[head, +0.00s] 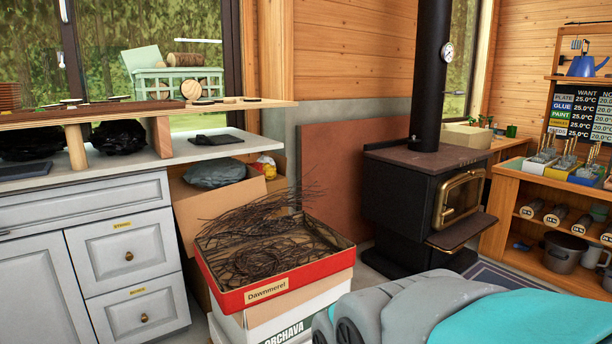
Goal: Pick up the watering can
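A small blue can with a spout (582,66), which looks like the watering can, stands upright on a wooden shelf (570,78) at the far upper right of the head view. Its spout points right. It is far off and small, so its handle is hard to make out. My gripper is not in view. Grey and teal parts at the bottom right look like my own body.
A black wood stove (425,205) stands mid-right. A red box of twigs (285,290) sits on stacked boxes in front. A white drawer cabinet (118,254) is at left. A low wooden shelf (510,218) with pots is at right. Little bare floor shows.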

